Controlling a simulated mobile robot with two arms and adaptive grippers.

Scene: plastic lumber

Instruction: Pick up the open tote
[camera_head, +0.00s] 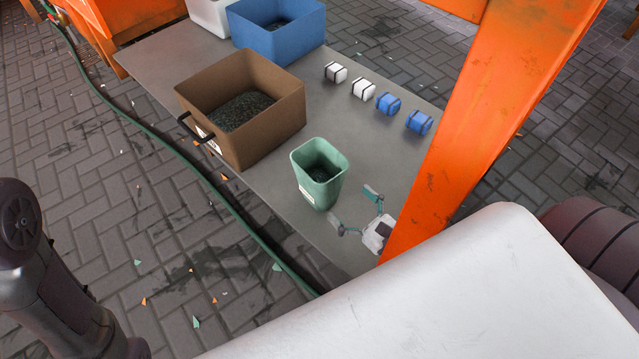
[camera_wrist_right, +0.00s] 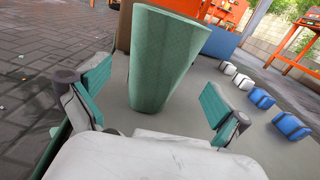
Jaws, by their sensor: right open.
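A small green open-topped tote (camera_head: 320,189) stands upright on the grey table, with dark granules inside and a white label on its side. My right gripper (camera_head: 354,208) is open just to its lower right, fingers pointing toward it. In the right wrist view the tote (camera_wrist_right: 162,62) rises ahead, between the lines of the two open teal-padded fingers (camera_wrist_right: 152,92), with nothing gripped. A larger brown open-topped bin (camera_head: 268,137) with a black handle holds dark granules behind it. My left gripper is out of view.
A blue bin (camera_head: 283,44) and a white bin (camera_head: 210,14) stand at the table's far end. Several strapped white and blue bales (camera_head: 388,104) line the right side. An orange post (camera_head: 470,130) crosses near my right gripper. A green hose (camera_head: 190,165) runs along the left edge.

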